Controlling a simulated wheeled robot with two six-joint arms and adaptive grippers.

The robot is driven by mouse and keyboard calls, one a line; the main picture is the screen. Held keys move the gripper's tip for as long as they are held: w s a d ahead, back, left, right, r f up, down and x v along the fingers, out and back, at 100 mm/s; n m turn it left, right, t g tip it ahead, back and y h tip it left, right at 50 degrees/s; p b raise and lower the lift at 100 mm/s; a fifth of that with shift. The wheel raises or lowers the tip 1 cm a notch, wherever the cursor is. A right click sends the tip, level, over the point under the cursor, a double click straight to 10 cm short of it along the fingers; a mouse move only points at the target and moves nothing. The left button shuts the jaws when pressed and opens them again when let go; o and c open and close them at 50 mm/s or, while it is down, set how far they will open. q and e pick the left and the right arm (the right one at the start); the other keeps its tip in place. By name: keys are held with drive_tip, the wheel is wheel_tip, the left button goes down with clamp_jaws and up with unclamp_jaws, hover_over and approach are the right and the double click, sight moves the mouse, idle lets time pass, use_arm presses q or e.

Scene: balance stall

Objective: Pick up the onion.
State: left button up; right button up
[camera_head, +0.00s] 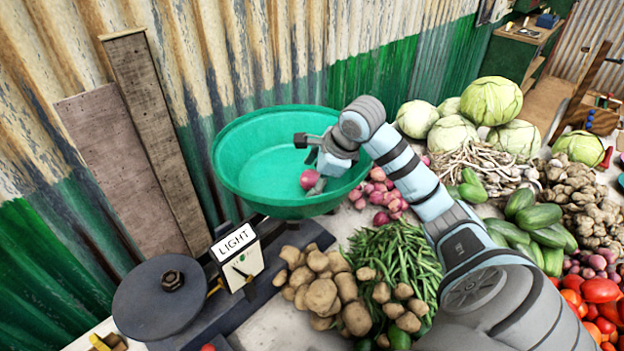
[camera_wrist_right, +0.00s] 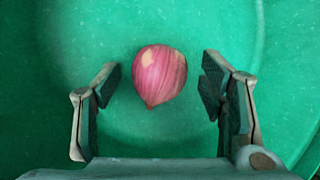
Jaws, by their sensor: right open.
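A pink-red onion (camera_head: 309,180) lies in the green bowl (camera_head: 238,160) of the balance, near the bowl's front right side. My right gripper (camera_head: 311,164) is inside the bowl, just above the onion. In the right wrist view the onion (camera_wrist_right: 160,76) lies on the bowl floor, between and slightly beyond the open fingers (camera_wrist_right: 158,95). Clear gaps show on both sides, and neither finger appears to touch it. My left gripper is not in view.
The balance has a "LIGHT" sign (camera_head: 234,242) and a dark round plate (camera_head: 165,297) at left. A corrugated wall (camera_head: 280,60) stands behind.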

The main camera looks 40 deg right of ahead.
drive_tip(key=c, duration=1.3)
drive_tip(key=shift+r, duration=0.15)
wheel_tip(320, 180, up, 12)
drive_tip(key=p, duration=0.4)
wheel_tip(320, 180, up, 8)
drive_tip(key=p, duration=0.8)
hover_over(314, 174)
drive_tip(key=shift+s, duration=0.1)
drive_tip(key=shift+b, duration=0.35)
